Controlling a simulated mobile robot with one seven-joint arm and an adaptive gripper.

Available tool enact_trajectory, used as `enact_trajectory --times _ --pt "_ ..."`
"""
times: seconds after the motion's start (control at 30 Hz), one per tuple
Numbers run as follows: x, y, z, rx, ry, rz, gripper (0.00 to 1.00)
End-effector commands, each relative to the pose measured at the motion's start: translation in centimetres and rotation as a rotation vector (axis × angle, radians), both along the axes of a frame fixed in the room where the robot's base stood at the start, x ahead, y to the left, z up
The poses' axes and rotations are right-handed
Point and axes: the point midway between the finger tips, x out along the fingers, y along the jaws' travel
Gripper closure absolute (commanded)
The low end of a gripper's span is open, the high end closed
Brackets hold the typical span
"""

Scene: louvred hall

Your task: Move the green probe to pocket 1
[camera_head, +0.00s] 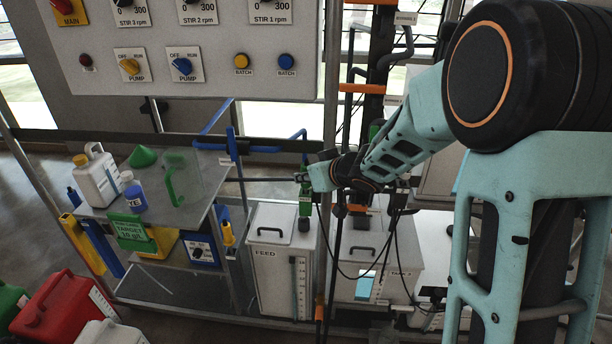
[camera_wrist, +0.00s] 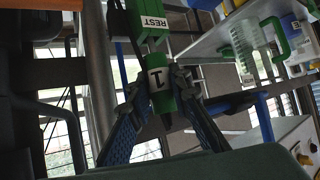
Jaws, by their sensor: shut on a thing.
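The green probe (camera_wrist: 159,84) with a white label reading 1 shows in the wrist view, between the two fingers of my gripper (camera_wrist: 160,95). My gripper is shut on it. A green holder marked REST (camera_wrist: 147,24) adjoins the probe; I cannot tell whether the probe is still seated in it. In the head view my gripper (camera_head: 303,180) is at the end of the outstretched arm, just above a green piece with a white label (camera_head: 305,203). The gripper hides most of the probe there. I cannot identify pocket 1 in either view.
The FEED box (camera_head: 268,252) and another lidded box (camera_head: 380,255) stand below my gripper. Posts, orange brackets (camera_head: 361,88) and dark cables (camera_head: 331,255) are close by. A grey bench (camera_head: 195,212) with bottles and a jug is left. A control panel (camera_head: 200,85) hangs above.

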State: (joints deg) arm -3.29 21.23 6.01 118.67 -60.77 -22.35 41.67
Motion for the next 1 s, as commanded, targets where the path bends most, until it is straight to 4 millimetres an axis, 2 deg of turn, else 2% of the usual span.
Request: enact_trajectory --times 0.47,1.0 --pt "0.0 0.0 0.9 0.001 -0.001 0.0 1.0" --pt "0.0 0.0 6.8 0.0 0.0 0.0 1.0"
